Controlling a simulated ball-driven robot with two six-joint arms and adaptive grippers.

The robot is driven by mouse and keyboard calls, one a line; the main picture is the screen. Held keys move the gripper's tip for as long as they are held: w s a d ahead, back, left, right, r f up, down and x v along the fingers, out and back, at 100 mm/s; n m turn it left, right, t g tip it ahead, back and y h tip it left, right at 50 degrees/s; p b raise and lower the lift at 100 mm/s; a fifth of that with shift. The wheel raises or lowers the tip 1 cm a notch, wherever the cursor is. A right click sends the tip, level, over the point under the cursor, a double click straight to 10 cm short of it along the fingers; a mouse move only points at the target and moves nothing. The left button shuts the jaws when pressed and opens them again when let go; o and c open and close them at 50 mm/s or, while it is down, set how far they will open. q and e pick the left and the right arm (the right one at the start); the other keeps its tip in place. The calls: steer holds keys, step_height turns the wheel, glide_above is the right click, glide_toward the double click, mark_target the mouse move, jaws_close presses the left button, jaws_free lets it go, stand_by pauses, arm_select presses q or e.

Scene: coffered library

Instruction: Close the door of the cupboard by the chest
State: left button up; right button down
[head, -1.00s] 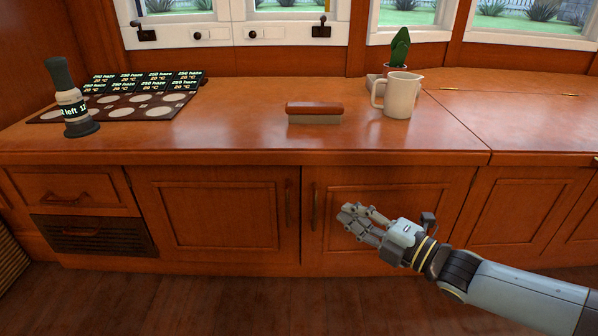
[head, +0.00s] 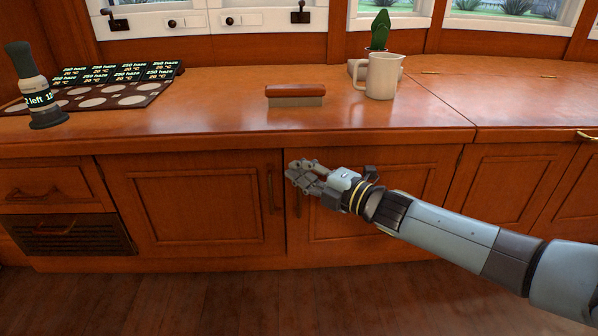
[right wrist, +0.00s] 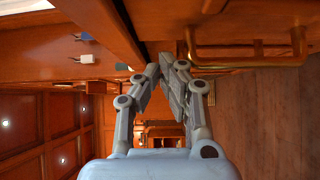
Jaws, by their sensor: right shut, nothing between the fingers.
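The low wooden cupboard has a left door (head: 195,215) and a right door (head: 400,225), with a dark narrow gap between them. Both look flush or nearly so in the head view; I cannot tell if one is slightly ajar. My right gripper (head: 293,173) is shut and empty in front of the right door's upper left corner, by its handle (head: 297,205), partly hidden. In the right wrist view its fingertips (right wrist: 166,68) are close to a wooden edge, beside a brass handle (right wrist: 250,52); contact is unclear. A hinged-lid section (head: 530,100) at the right may be the chest. My left gripper is out of view.
On the counter (head: 215,110) stand a dark bottle-like tool (head: 38,90), a tray with round pads (head: 110,96), a brush (head: 295,95), a cream jug (head: 381,78) and a potted cactus (head: 379,30). The floor (head: 200,300) in front is clear.

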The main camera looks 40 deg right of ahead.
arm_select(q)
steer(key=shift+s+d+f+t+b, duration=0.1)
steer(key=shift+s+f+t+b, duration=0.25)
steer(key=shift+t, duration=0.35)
arm_select(e)
steer(key=shift+w+d, duration=0.5)
steer(key=shift+w, duration=0.4)
